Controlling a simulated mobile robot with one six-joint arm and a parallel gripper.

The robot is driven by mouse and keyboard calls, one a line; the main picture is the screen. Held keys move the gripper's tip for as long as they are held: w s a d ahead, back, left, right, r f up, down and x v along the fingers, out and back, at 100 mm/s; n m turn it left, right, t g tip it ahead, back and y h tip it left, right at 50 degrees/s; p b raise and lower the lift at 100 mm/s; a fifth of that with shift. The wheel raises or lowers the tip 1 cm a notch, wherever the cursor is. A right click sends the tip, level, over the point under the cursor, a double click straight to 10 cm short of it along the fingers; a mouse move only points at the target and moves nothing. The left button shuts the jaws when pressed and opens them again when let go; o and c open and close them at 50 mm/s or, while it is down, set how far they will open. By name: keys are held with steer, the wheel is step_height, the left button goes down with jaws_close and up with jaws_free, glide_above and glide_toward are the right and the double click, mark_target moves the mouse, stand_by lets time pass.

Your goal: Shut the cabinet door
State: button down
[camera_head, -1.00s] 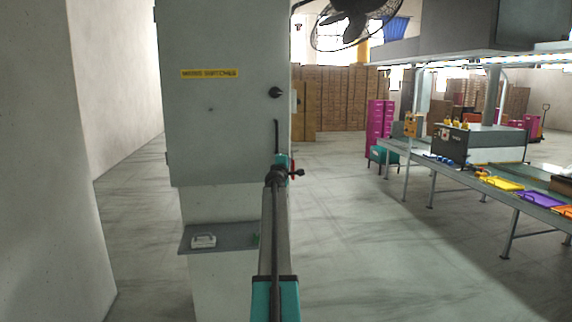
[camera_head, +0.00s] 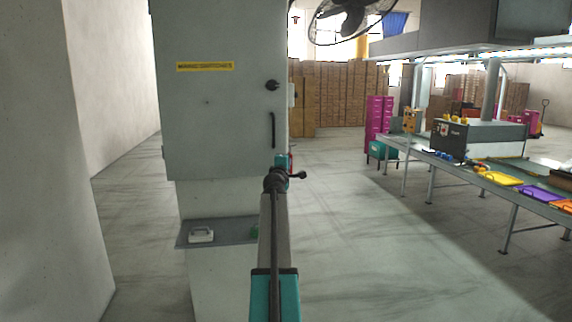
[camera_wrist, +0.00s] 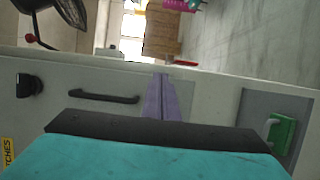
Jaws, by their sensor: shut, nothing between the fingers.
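The grey cabinet (camera_head: 215,240) stands left of centre in the head view. Its door (camera_head: 225,125) bears a yellow label (camera_head: 205,67), a black knob (camera_head: 272,85) and a black bar handle (camera_head: 272,130). The door looks flush or nearly flush with the body; I cannot tell if a small gap remains. In the wrist view the handle (camera_wrist: 105,97) and knob (camera_wrist: 28,85) lie left of my gripper (camera_wrist: 161,78). Its purple fingers are together and empty, near the cabinet's edge and beside the handle, not around it. Contact with the door cannot be told. My arm hides the fingers in the head view.
A small shelf (camera_head: 222,243) with a white object (camera_head: 201,235) juts out below the door. A wall (camera_head: 35,160) stands close on the left. A black fan (camera_head: 350,22) hangs beyond the cabinet. A conveyor table (camera_head: 470,172) stands at right, with clear floor between.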

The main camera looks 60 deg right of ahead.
steer(key=shift+s+a+b, duration=0.25)
steer(key=shift+s+a, duration=0.5)
steer(key=shift+a, duration=0.25)
steer(key=shift+s+a+b, duration=0.25)
steer(key=shift+s+a, duration=0.45)
steer(key=shift+a, duration=0.25)
